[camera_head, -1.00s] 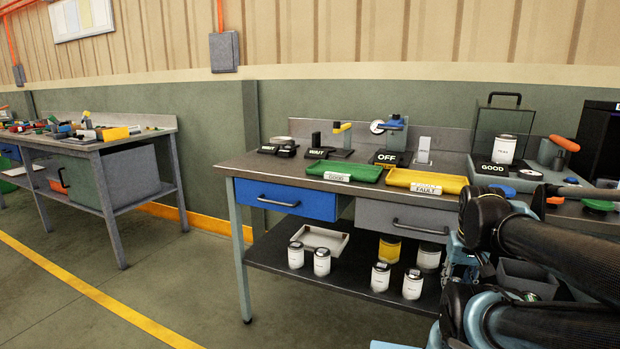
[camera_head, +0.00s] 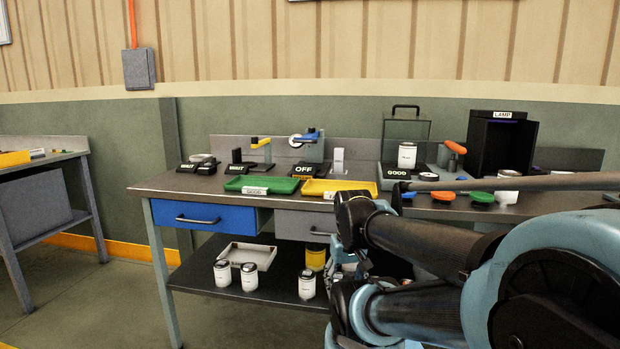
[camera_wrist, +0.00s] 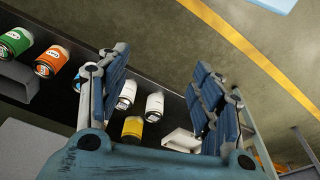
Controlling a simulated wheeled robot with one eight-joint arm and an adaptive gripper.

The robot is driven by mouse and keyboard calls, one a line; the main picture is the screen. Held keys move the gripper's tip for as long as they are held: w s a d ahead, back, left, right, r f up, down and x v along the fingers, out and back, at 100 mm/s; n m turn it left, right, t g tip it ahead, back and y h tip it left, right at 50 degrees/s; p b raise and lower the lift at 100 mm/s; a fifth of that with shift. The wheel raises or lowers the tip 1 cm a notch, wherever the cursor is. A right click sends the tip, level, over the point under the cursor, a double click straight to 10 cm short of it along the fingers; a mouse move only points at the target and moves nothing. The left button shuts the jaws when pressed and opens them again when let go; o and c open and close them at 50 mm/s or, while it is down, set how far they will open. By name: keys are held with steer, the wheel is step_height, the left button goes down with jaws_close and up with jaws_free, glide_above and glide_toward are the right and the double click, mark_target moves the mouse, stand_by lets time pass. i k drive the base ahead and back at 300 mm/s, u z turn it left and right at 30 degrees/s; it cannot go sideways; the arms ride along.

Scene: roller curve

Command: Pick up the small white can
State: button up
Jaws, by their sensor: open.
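Several small white cans with dark lids stand on the lower shelf; I cannot tell which one is meant. In the head view, two stand at the left, a front-left can (camera_head: 222,273) and one beside it (camera_head: 249,277). Another white can (camera_head: 307,285) stands nearer my arm. In the wrist view, two white cans, one (camera_wrist: 126,95) and another (camera_wrist: 154,105), show between my fingers, near a yellow can (camera_wrist: 132,128). My gripper (camera_wrist: 164,68) is open, with nothing held. In the head view my arm hides part of the shelf's right side.
A white tray (camera_head: 246,254) lies on the shelf behind the cans. The workbench top (camera_head: 170,185) above carries a green tray (camera_head: 262,185), a yellow tray (camera_head: 335,188) and a larger white can (camera_head: 407,155). A table leg (camera_head: 162,270) stands left. Floor is clear at the left.

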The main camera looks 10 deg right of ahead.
mark_target(407, 151)
steer(key=k, duration=1)
steer(key=z, duration=0.55)
steer(key=i, duration=0.8)
